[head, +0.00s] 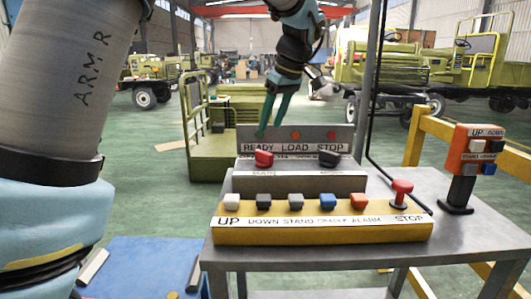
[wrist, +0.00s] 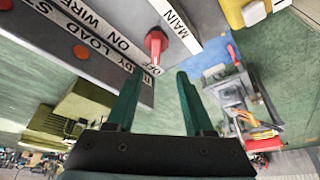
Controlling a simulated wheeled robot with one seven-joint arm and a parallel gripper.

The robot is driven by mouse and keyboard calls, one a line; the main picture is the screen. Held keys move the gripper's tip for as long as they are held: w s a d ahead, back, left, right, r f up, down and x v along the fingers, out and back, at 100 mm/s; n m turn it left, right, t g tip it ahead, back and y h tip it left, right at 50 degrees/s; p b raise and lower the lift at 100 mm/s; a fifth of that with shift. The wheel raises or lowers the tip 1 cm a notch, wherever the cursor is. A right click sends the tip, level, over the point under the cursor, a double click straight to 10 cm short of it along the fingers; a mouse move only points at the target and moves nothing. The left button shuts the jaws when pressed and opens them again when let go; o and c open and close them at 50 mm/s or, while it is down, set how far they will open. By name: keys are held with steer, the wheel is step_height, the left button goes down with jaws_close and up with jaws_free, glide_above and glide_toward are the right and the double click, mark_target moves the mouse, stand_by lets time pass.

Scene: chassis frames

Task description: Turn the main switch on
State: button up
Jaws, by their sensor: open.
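The main switch is a red rotary knob (head: 263,158) on a grey box, above the label MAIN. In the wrist view the red knob (wrist: 155,45) lies just ahead of the fingertips, its narrow end by the letters OFF; the word ON is printed to one side. My gripper (head: 270,130) has green fingers pointing down, above and behind the knob in the head view. In the wrist view my gripper (wrist: 158,71) is open with nothing between its fingers, apart from the knob.
A black knob (head: 328,158) sits right of the red one. In front is a yellow button panel (head: 320,232) with several buttons and a red STOP mushroom (head: 401,192). An upright READY/LOAD/STOP plate (head: 343,134) stands behind the knobs. A grey post (head: 371,80) rises at right.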

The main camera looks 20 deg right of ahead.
mark_target(265, 152)
steer(key=x, duration=0.3)
steer(key=p+x, duration=0.1)
steer(key=x, duration=0.2)
steer(key=d+x, duration=0.1)
steer(key=x, duration=0.3)
steer(key=shift+s+f+p, duration=0.1)
steer(key=shift+s+p, duration=0.1)
steer(key=shift+p, duration=0.15)
jaws_close()
